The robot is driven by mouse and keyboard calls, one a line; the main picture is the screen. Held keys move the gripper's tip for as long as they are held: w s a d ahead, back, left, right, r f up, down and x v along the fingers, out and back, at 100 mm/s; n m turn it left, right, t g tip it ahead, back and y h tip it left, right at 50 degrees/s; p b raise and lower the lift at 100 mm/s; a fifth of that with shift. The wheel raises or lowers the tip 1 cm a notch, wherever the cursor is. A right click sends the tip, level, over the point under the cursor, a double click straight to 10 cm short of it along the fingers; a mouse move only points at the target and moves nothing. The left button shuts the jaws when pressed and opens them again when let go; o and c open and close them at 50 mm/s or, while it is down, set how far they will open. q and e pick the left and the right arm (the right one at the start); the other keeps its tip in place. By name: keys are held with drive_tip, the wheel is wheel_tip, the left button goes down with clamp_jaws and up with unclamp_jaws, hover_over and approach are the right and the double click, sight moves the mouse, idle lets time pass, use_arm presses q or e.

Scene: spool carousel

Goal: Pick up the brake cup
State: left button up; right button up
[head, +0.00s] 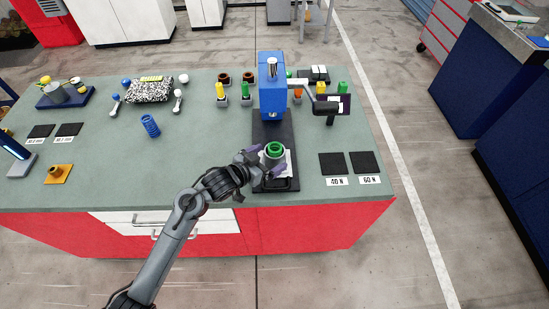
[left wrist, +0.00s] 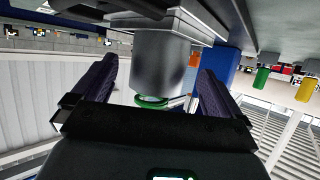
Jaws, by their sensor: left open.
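The brake cup, a grey cylinder, stands on the black base of the blue press (head: 272,90), with a green ring (head: 274,149) at its top. In the left wrist view the grey cup (left wrist: 160,60) appears upside down, with the green ring (left wrist: 152,101) at its rim. My left gripper (head: 266,160) is at the cup, its purple fingers on either side of it. In the left wrist view the open fingers (left wrist: 160,68) straddle the cup, with visible gaps on both sides. In the head view the gripper hides part of the cup. My right gripper is not in view.
The press stands close behind the cup, with a small dark screen (head: 333,104) to its right. Black pads (head: 332,163) labelled 40 N and 60 N lie to the right. A blue spring (head: 150,126) and an orange plate (head: 59,174) lie left.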

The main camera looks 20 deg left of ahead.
use_arm(q)
drive_tip(key=shift+x, duration=1.8)
drive_tip(key=shift+c, duration=0.3)
drive_tip(key=c, duration=1.1)
drive_tip(key=shift+r, duration=0.1)
